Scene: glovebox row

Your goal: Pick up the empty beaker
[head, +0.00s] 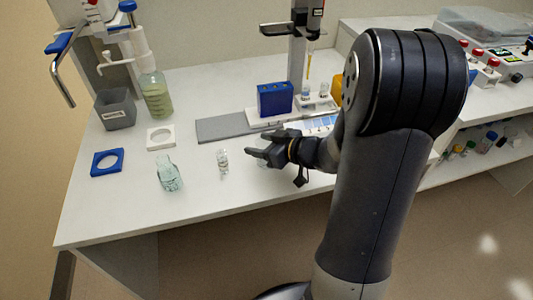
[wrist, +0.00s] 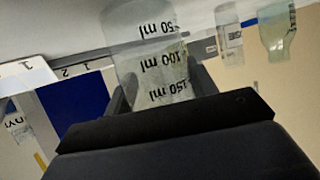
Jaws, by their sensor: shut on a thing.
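My gripper (head: 264,144) is over the front part of the white bench in the head view, to the right of a small clear vial (head: 223,161). In the wrist view its fingers are shut on a clear beaker (wrist: 146,50) with black marks of 50, 100 and 150 ml, which read upside down there. I see no liquid in the beaker. Its lower end in the wrist view is hidden by my gripper. In the head view my gripper mostly hides it, and I cannot tell whether it touches the bench.
A greenish glass bottle (head: 169,174) stands left of the vial. Behind are a blue holder (head: 106,162), a white holder (head: 160,137), a grey bin (head: 115,108), a pump bottle (head: 156,95) and a blue box (head: 275,99). The bench's front left is clear.

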